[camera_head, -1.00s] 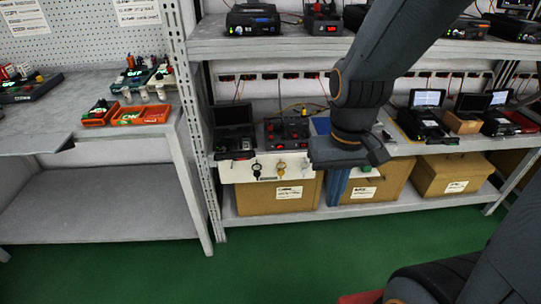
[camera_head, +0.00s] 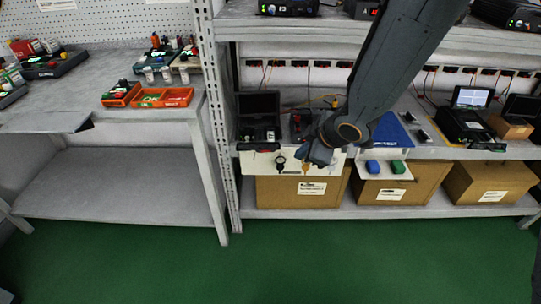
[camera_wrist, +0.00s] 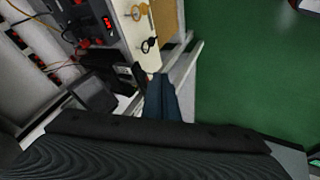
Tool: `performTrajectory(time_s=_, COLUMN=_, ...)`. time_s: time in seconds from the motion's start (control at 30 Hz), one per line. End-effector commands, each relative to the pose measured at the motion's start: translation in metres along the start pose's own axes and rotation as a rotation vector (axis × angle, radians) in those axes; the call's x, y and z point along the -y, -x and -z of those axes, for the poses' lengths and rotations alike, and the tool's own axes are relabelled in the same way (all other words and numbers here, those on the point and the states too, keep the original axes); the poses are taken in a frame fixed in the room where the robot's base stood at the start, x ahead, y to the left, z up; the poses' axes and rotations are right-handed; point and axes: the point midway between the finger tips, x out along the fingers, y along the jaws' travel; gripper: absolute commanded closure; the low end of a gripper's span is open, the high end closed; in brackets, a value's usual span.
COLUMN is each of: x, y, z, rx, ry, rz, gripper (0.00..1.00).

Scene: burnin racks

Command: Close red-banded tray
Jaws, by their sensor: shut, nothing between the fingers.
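I cannot make out a red band on any tray in these views. A white-fronted unit (camera_head: 262,167) on the middle rack level carries a black round tag (camera_head: 281,162) and a yellow one (camera_head: 306,167). My gripper (camera_head: 318,156) is shut and empty, in front of that white front in the head view. Its fingers (camera_wrist: 163,92) point toward the rack edge in the wrist view. My arm hides part of the equipment behind. A white ledge (camera_head: 383,173) with blue and green blocks juts out at right.
An open black case (camera_head: 259,118) stands above the white front. Cardboard boxes (camera_head: 290,198) fill the lower shelf. Orange trays (camera_head: 161,97) sit on the left bench. A rack post (camera_head: 216,120) stands left of my gripper. The green floor (camera_head: 290,262) is clear.

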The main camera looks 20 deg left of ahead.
Motion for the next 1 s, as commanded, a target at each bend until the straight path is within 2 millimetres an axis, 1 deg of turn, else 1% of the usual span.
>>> performTrajectory(time_s=0.03, x=0.008, y=-0.012, z=0.015, rx=-0.045, ry=0.058, rz=0.019, gripper=1.0)
performTrajectory(time_s=0.1, x=0.016, y=-0.02, z=0.029, rx=-0.091, ry=0.116, rz=0.036, gripper=1.0)
performTrajectory(time_s=0.2, x=0.021, y=-0.028, z=0.039, rx=-0.122, ry=0.151, rz=0.046, gripper=1.0)
performTrajectory(time_s=0.27, x=0.023, y=-0.034, z=0.041, rx=-0.126, ry=0.155, rz=0.048, gripper=1.0)
performTrajectory(time_s=0.37, x=0.023, y=-0.048, z=0.041, rx=-0.124, ry=0.153, rz=0.048, gripper=1.0)
performTrajectory(time_s=0.6, x=0.026, y=-0.093, z=0.046, rx=-0.122, ry=0.152, rz=0.048, gripper=1.0)
performTrajectory(time_s=0.77, x=0.027, y=-0.122, z=0.05, rx=-0.122, ry=0.151, rz=0.047, gripper=1.0)
performTrajectory(time_s=0.8, x=0.025, y=-0.126, z=0.051, rx=-0.122, ry=0.151, rz=0.046, gripper=1.0)
performTrajectory(time_s=0.9, x=0.008, y=-0.129, z=0.056, rx=-0.122, ry=0.151, rz=0.043, gripper=1.0)
performTrajectory(time_s=1.0, x=-0.001, y=-0.133, z=0.058, rx=-0.122, ry=0.15, rz=0.044, gripper=1.0)
